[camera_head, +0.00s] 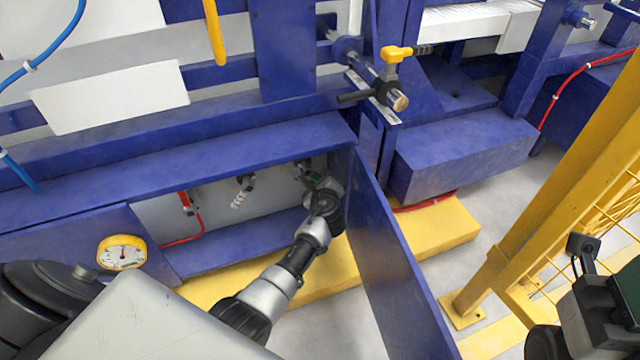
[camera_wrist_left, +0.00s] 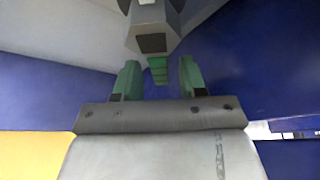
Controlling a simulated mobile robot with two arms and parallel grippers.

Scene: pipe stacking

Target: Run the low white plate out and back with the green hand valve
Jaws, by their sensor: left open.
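The low white plate (camera_head: 110,97) lies at the upper left of the head view, below another white plate. The green hand valve (camera_head: 308,172) sits in the open blue cabinet, at its right end, partly hidden by my left gripper (camera_head: 318,183). In the left wrist view, the valve's grey body (camera_wrist_left: 152,32) is ahead, and its green handle (camera_wrist_left: 158,72) shows between the two green fingers of my left gripper. The fingers are open, with a gap on both sides of the handle. My right arm shows in part at the lower right edge; its fingers cannot be made out.
A red valve (camera_head: 185,201) and a grey fitting (camera_head: 243,184) are left of the green valve. The open blue door (camera_head: 390,260) stands right of my left arm. A gauge (camera_head: 121,252) is at the left. A yellow-handled valve (camera_head: 396,54) is above. A yellow fence (camera_head: 560,170) stands right.

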